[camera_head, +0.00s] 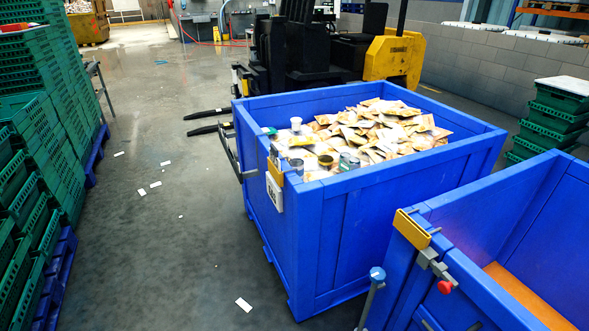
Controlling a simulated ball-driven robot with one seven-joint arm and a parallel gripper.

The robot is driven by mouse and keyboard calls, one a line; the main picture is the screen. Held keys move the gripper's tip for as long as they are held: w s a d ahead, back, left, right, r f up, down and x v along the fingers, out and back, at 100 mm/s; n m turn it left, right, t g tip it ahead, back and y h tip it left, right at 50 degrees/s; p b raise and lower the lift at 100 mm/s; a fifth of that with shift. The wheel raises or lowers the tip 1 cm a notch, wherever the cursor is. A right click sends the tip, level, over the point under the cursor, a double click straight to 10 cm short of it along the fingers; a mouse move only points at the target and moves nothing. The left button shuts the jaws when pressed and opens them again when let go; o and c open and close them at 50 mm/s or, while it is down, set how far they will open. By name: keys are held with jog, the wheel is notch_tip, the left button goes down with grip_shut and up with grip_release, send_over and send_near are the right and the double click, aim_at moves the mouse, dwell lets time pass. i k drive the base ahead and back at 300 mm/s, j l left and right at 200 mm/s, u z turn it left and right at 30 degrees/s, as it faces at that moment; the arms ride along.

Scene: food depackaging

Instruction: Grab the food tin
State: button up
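Several small food tins and cups lie in the near left corner of a large blue bin (340,215). One tin with a dark top and yellowish side (325,161) is near the front wall. A darker grey tin (347,162) is just right of it. A whitish cup (295,124) stands near the left wall, and another tin (297,166) sits close to the corner. Packets (385,128) fill the rest of the bin. The lower parts of the tins are partly hidden by the bin wall and packets. My gripper is not in view.
A second blue bin (470,270) with an orange floor stands at the lower right. A forklift (395,58) is behind the first bin. Green crates (40,120) are stacked at left, more (550,118) at right. The floor between is clear except for scraps.

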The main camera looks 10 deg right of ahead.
aim_at(297, 163)
jog(key=i+l+u, duration=0.1)
jog(key=i, duration=0.85)
jog(key=i+j+u, duration=1.05)
jog(key=i, duration=0.9)
jog(key=i+z, duration=0.25)
jog(key=z, duration=0.15)
jog(key=i+z, duration=0.25)
jog(key=z, duration=0.15)
jog(key=i+l+z, duration=0.2)
jog(key=i+z, duration=0.3)
